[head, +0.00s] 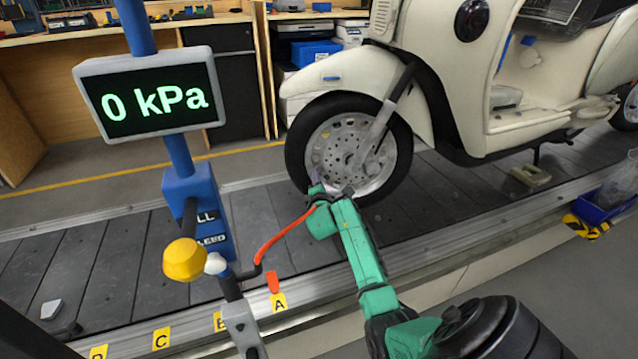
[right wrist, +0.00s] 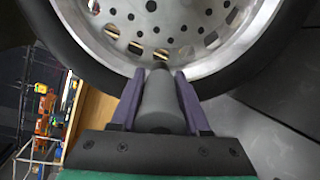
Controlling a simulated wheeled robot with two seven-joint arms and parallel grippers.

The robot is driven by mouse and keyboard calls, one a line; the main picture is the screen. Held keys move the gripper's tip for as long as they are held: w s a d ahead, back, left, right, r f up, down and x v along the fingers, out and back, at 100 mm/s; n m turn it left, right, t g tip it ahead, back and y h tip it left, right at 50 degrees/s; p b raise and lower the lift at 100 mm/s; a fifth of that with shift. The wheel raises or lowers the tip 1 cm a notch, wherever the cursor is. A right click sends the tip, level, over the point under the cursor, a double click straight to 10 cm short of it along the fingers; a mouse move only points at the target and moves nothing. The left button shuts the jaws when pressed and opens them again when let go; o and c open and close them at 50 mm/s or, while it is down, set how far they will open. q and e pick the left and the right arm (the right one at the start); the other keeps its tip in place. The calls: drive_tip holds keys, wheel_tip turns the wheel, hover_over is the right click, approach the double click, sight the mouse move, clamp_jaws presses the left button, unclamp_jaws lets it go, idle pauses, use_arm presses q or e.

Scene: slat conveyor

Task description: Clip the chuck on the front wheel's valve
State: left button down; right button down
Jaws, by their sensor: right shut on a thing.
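The front wheel (head: 348,150) of a cream scooter (head: 480,80) stands on the slat conveyor, with a black tyre and a silver perforated rim. My right gripper (head: 324,190) is at the lower part of this wheel. In the right wrist view its purple fingers (right wrist: 157,82) are shut on the grey, cylindrical chuck (right wrist: 158,108). The chuck's far end reaches the inner edge of the rim (right wrist: 215,68). The valve is not distinguishable, so I cannot tell whether the chuck touches it. An orange hose (head: 284,231) runs from the blue stand to my right gripper. My left gripper is not in view.
The blue stand (head: 190,185) carries a display (head: 152,95) reading 0 kPa and a yellow knob (head: 184,260). Lettered yellow labels (head: 279,303) line the conveyor's near edge. A blue bin (head: 600,208) sits at the right. The slats left of the wheel are mostly clear.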

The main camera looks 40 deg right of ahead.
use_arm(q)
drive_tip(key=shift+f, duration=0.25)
use_arm(e)
drive_tip(key=shift+w+d, duration=0.25)
drive_tip(key=shift+w, duration=0.05)
drive_tip(key=shift+c, duration=1.5)
unclamp_jaws()
drive_tip(key=shift+f, duration=0.1)
drive_tip(key=shift+s+a, duration=0.35)
use_arm(q)
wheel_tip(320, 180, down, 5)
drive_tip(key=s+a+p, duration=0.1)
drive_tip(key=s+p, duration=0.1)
drive_tip(key=p, duration=0.1)
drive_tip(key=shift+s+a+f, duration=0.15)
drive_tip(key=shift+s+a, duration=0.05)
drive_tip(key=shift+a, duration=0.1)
use_arm(e)
drive_tip(key=v, duration=1.3)
drive_tip(key=shift+s+r, duration=0.25)
drive_tip(key=shift+a+r, duration=0.1)
drive_tip(key=shift+a, duration=0.1)
